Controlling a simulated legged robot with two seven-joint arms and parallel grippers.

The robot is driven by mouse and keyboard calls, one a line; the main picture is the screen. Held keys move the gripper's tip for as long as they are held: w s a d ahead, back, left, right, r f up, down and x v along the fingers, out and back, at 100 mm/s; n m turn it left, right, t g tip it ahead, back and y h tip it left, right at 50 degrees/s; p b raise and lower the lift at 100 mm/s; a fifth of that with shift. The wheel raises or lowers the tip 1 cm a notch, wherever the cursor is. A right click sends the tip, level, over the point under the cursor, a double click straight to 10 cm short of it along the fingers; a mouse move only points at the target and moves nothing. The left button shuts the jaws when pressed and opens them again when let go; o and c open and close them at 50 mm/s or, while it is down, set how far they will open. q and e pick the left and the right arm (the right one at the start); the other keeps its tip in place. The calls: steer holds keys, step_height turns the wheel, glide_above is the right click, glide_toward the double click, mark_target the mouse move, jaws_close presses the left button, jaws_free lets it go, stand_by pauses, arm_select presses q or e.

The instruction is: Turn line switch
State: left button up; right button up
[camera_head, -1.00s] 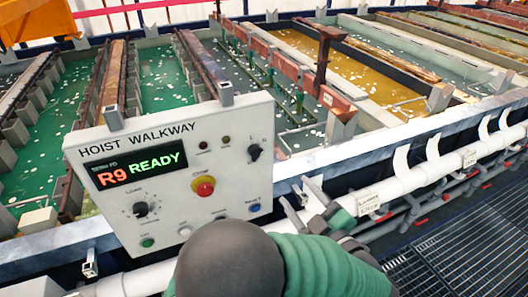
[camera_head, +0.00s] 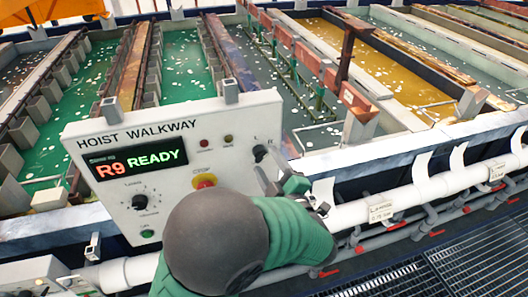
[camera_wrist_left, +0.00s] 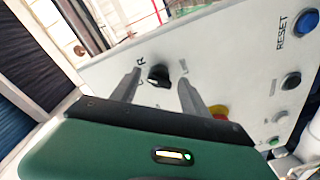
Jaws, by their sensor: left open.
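The grey-white control panel (camera_head: 110,155) is headed HOIST WALKWAY, and its display (camera_head: 137,163) reads R9 READY. A black rotary switch (camera_head: 260,153) with letters above it sits at the panel's upper right; it also shows in the left wrist view (camera_wrist_left: 158,76). My left gripper (camera_head: 273,168) is open, just below and in front of this switch. In the left wrist view the two fingers (camera_wrist_left: 160,86) stand apart, one on each side of the knob; I cannot tell whether they touch it. My right gripper is out of view.
A red stop button (camera_head: 204,181) on a yellow base and a black dial (camera_head: 139,202) are lower on the panel. My arm hides the lower right buttons; a blue RESET button (camera_wrist_left: 279,22) shows in the wrist view. A white pipe (camera_head: 430,192) runs below; tanks lie behind.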

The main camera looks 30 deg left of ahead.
arm_select(q)
steer(key=shift+w+a+r, duration=0.15)
steer(key=shift+w+a, duration=0.05)
steer(key=shift+a, duration=0.25)
steer(key=shift+w+a+r, duration=0.1)
steer(key=shift+w+a, duration=0.05)
steer(key=shift+a, duration=0.4)
steer(key=shift+w+a+f, duration=0.15)
steer(key=shift+a+f, duration=0.05)
steer(key=c, duration=0.3)
jaws_close()
steer(key=shift+m+p, duration=0.6)
steer(key=shift+m, duration=0.9)
steer(key=shift+o, duration=0.4)
jaws_free()
steer(key=shift+f, duration=0.1)
steer(key=shift+o, duration=1.1)
steer(key=shift+d, duration=0.25)
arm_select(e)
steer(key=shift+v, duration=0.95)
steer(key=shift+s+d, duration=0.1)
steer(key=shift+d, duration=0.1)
